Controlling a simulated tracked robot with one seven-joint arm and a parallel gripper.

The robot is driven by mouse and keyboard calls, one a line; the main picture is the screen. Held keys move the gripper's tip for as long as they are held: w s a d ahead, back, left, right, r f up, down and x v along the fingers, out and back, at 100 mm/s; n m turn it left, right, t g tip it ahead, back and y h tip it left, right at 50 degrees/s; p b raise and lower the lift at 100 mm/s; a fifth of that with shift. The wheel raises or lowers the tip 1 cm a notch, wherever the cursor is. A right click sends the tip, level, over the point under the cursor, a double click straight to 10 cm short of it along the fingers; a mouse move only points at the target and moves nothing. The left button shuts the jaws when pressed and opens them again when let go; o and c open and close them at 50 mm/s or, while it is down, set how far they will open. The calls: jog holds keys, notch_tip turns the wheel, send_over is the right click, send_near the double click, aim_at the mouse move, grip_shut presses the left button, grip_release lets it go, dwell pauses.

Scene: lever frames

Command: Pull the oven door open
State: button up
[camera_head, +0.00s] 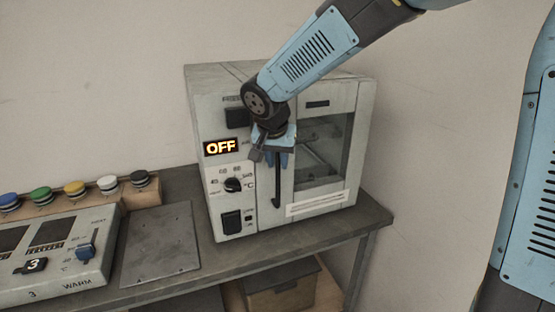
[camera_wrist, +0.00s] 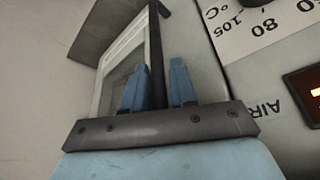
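The oven (camera_head: 222,100) is a pale grey box on the bench, with an orange "OFF" display (camera_head: 221,147). Its door (camera_head: 322,155), with a glass window, fills the right part of the front and looks closed. A dark upright handle (camera_head: 277,192) runs along the door's left side. My gripper (camera_head: 277,160) is at the handle's upper part, fingers toward the oven. In the wrist view, the blue fingers of my gripper (camera_wrist: 159,68) stand apart on either side of the dark handle bar (camera_wrist: 156,40). A gap shows beside the right finger; contact with the left finger is unclear.
The oven stands on a grey bench (camera_head: 375,222) near its right end. A knob (camera_head: 233,185) and a lower switch (camera_head: 231,222) are left of the handle. A flat plate (camera_head: 160,245) and a control panel (camera_head: 60,265) lie further left. The floor right of the bench looks clear.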

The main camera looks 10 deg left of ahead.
grip_shut()
jog(key=shift+s, duration=0.1)
dwell(0.4)
